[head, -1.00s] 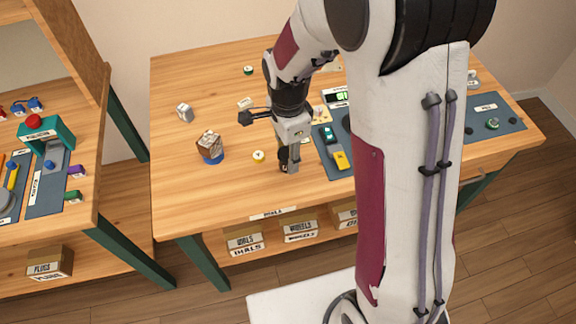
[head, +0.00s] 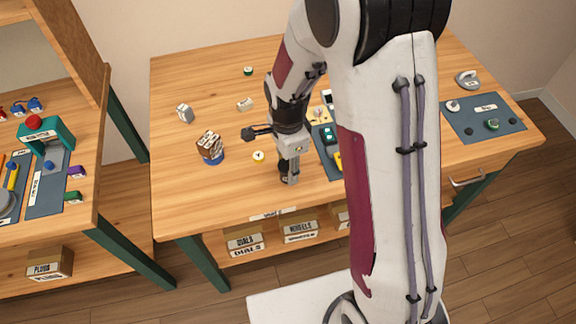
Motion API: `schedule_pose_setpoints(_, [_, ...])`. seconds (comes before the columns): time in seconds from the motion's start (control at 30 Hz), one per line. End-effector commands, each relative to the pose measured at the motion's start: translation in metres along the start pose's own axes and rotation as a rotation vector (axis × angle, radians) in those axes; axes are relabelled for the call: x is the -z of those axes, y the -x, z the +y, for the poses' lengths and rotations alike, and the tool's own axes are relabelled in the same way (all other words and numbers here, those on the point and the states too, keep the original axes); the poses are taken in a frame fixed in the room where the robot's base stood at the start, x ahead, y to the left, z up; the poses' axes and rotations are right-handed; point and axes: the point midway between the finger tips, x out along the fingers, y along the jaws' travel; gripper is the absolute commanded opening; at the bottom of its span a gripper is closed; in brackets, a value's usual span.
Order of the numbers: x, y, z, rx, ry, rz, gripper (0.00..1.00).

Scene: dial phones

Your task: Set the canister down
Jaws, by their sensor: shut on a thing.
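My gripper (head: 290,178) points down near the front edge of the middle table, shut on a small dark thing, the canister (head: 284,170). The fingers hide most of it, and only a dark part shows at their left side. It is low over the wood, but I cannot tell whether it touches the table (head: 225,188).
Labelled boxes (head: 245,242) sit on the shelf below. Bare wood lies front left.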

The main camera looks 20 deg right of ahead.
Motion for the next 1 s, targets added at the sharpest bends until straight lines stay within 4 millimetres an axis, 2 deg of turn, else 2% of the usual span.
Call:
schedule_pose_setpoints(0.5, [0.0, -0.0044, 0.0001, -0.001, 0.0, 0.0, 0.11])
schedule_pose_setpoints(0.53, [0.0, -0.0043, 0.0, 0.0, 0.0, 0.0, 0.37])
schedule_pose_setpoints(0.6, [0.0, -0.0041, 0.0, 0.0, 0.0, 0.0, 0.49])
schedule_pose_setpoints(1.0, [0.0, -0.0031, -0.0002, 0.001, 0.0, 0.0, 0.49])
